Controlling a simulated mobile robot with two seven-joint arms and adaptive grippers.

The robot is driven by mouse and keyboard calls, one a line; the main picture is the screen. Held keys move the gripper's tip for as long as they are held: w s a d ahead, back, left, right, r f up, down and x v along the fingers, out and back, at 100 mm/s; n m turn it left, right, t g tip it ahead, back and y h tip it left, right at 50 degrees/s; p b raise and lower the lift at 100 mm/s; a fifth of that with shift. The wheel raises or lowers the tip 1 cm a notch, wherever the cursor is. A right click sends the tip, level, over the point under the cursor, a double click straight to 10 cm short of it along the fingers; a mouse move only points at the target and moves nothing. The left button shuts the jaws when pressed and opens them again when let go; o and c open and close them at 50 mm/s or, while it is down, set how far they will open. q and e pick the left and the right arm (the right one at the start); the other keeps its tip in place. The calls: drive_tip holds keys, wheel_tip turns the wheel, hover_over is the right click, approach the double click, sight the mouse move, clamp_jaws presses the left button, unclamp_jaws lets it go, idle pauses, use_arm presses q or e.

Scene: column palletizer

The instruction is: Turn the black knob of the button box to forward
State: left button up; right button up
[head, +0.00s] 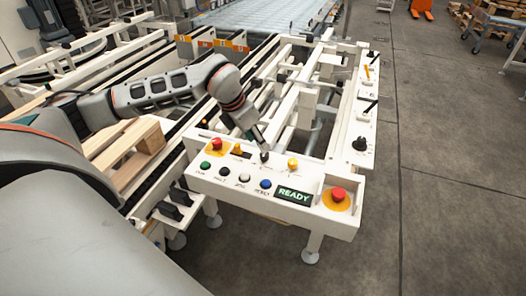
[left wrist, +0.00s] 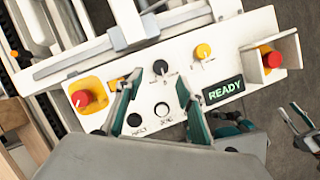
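The white button box (head: 322,219) stands in front of me, with a lit READY display. Its black knob (head: 264,157) is in the back row, between two yellow knobs. In the left wrist view the black knob (left wrist: 160,68) sits just beyond the fingertips, in the gap between them. My left gripper (head: 262,148) reaches down close over the knob; its two fingers are apart in the left wrist view (left wrist: 157,78). Whether a finger touches the knob I cannot tell. Part of what looks like my right gripper (left wrist: 303,125) shows at the right edge there.
A red button (head: 337,194) on a yellow base is at the box's right end, another red button (head: 217,144) at its left. Several push buttons line the front. Another black knob (head: 360,144) is on the side panel. Open floor (head: 450,200) lies to the right.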

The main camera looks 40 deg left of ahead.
sight(264, 157)
use_arm(q)
drive_tip(key=x, duration=0.6)
drive_tip(key=shift+d+f+b, duration=0.1)
drive_tip(key=shift+f+b, duration=0.1)
drive_tip(key=shift+b, duration=0.1)
clamp_jaws()
